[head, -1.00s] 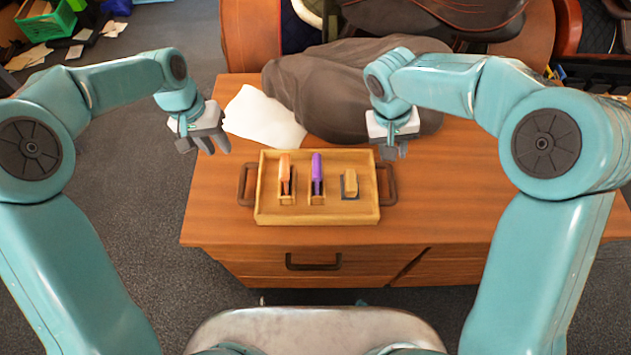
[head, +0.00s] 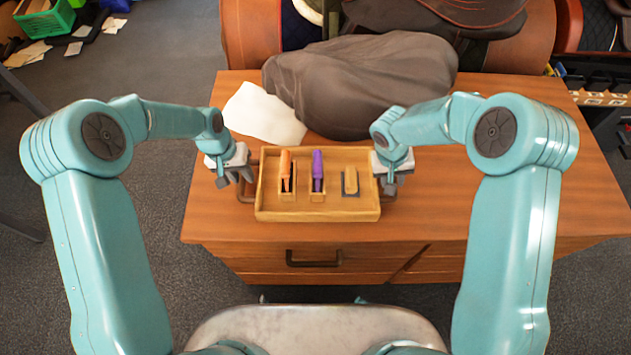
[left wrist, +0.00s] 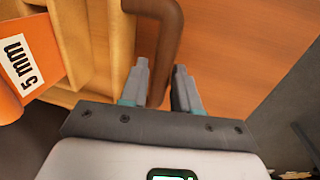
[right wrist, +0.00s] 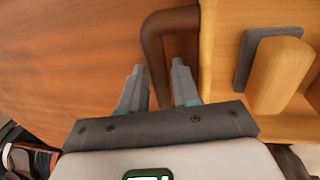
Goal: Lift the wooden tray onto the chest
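The wooden tray (head: 318,214) lies flat on the brown wooden top (head: 450,215) of a drawer unit. It holds an orange-handled tool (head: 286,165), a purple-handled tool (head: 318,165) and a wooden block (head: 351,181) on a dark base. My left gripper (head: 236,177) is at the tray's left handle; in the left wrist view its open fingers stand on either side of the brown bar (left wrist: 166,35). My right gripper (head: 389,184) is at the right handle; in the right wrist view its open fingers flank that bar (right wrist: 168,20). Contact with either bar cannot be told.
A dark grey cloth-covered lump (head: 350,85) and a white cloth (head: 262,113) lie behind the tray. Saddles (head: 440,18) stand farther back. The wooden top is clear to the right. A drawer handle (head: 314,260) shows on the front.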

